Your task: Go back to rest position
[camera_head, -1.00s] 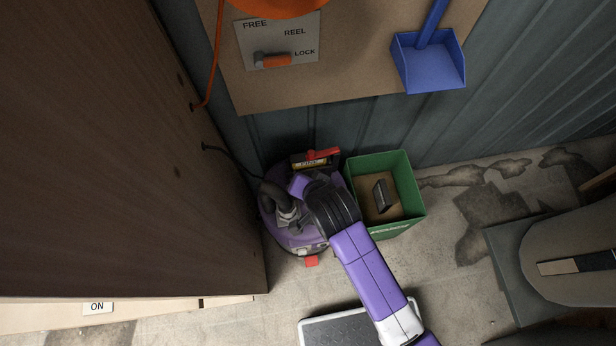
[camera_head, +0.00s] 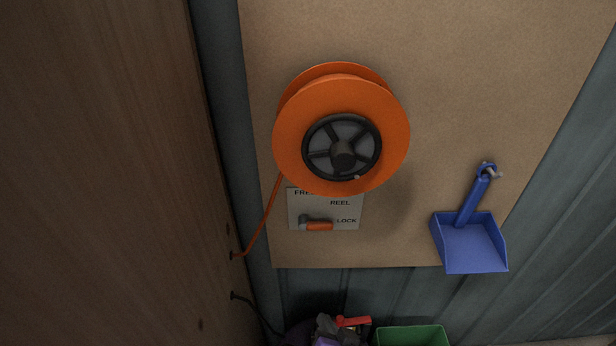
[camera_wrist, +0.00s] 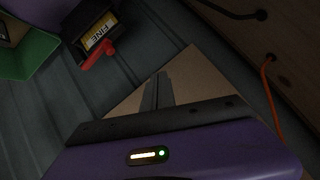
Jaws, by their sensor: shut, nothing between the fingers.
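My gripper (camera_wrist: 158,88) shows in the wrist view as two dark fingers, closed together with nothing between them, above my purple wrist housing. The fingers stand in front of the tan board and the blue-grey corrugated wall. A dark box with a yellow label reading FINE and a red lever (camera_wrist: 97,55) lies to the upper left of the fingers, apart from them. In the head view, that red lever (camera_head: 352,321) is at the bottom edge. My arm is mostly or wholly below that view, so its pose is hidden.
An orange reel (camera_head: 300,130) hangs on the tan board (camera_head: 480,70), above a FREE/LOCK plate with an orange handle (camera_head: 319,226). A blue dustpan (camera_head: 470,247) hangs to the right. A brown wooden panel (camera_head: 100,170) fills the left. A green bin (camera_head: 412,336) is at the bottom.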

